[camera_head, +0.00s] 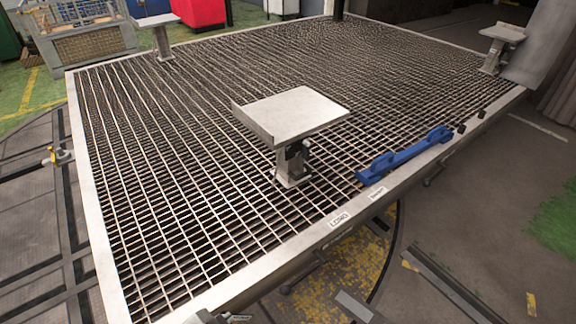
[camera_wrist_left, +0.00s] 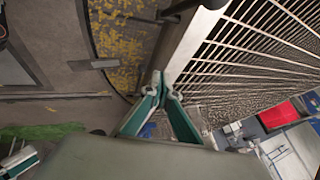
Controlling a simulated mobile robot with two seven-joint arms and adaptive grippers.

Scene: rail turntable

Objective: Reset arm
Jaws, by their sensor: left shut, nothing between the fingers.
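My left gripper (camera_wrist_left: 165,90) shows in the left wrist view. Its two green-sided fingers meet at the tips, with nothing between them. It is beside the pale metal edge of the turntable, and I cannot tell how far from it. In the head view, only small grey parts show at the bottom edge, too cut off to make out. My right gripper is not clearly seen in either view.
The grated turntable (camera_head: 150,228) fills the head view. A flat-topped stand (camera_head: 300,112) rises from its middle, and a blue bar (camera_head: 405,156) lies along its near right edge. More stands (camera_head: 495,45) are at the far corners. A mesh crate (camera_head: 88,45) stands far left.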

